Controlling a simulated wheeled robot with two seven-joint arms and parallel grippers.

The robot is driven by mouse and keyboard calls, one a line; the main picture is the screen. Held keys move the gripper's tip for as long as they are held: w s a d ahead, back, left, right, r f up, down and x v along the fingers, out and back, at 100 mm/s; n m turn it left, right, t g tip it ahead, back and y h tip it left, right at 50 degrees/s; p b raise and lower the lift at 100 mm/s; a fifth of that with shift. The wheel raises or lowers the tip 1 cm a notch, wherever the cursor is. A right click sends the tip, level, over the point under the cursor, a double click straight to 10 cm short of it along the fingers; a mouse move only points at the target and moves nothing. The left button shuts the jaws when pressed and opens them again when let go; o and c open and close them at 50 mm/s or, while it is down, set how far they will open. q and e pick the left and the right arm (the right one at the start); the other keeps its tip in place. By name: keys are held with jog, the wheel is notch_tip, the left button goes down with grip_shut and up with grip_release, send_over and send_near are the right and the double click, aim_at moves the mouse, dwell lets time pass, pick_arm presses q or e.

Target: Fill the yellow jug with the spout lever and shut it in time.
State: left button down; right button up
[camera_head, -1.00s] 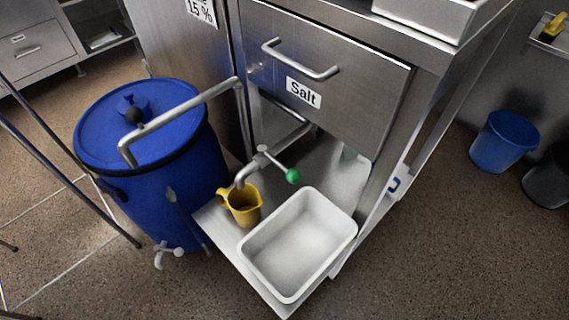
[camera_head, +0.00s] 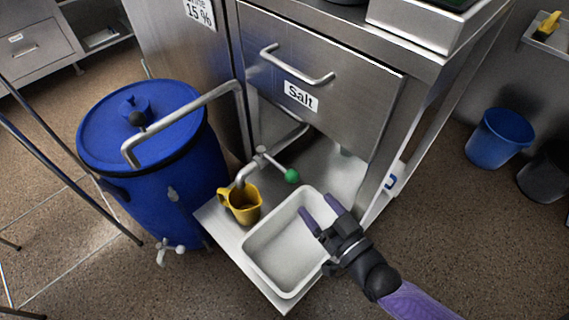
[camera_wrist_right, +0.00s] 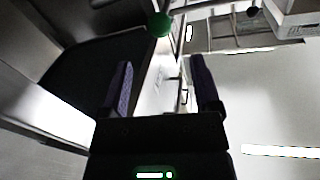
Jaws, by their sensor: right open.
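The yellow jug (camera_head: 243,206) stands upright on the metal shelf (camera_head: 213,217), under the mouth of the spout (camera_head: 245,173). The spout lever with its green knob (camera_head: 291,176) points to the right. My right gripper (camera_head: 318,210) is open and empty above the white tub, below and to the right of the green knob. In the right wrist view the green knob (camera_wrist_right: 159,24) shows beyond the two open fingers (camera_wrist_right: 160,88). I cannot see any flow from the spout, and the jug's fill level is not clear. My left gripper is not in view.
The white tub (camera_head: 256,272) stands right of the jug on the same shelf. A blue barrel (camera_head: 150,205) with a bent pipe (camera_head: 190,104) above it is at the left. A blue bucket (camera_head: 498,138) stands on the floor at right.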

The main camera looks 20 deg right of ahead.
aim_at(292, 175)
jog(key=b+x, duration=0.3)
jog(key=x, duration=0.6)
jog(key=shift+f+b, duration=0.15)
jog(key=shift+b, duration=0.25)
jog(key=shift+w+a, duration=0.1)
jog(key=shift+w, duration=0.15)
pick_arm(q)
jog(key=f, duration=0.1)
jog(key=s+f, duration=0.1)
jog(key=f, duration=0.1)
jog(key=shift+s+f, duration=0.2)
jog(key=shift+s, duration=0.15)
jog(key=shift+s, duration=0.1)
pick_arm(e)
jog(key=c, duration=0.9)
grip_shut()
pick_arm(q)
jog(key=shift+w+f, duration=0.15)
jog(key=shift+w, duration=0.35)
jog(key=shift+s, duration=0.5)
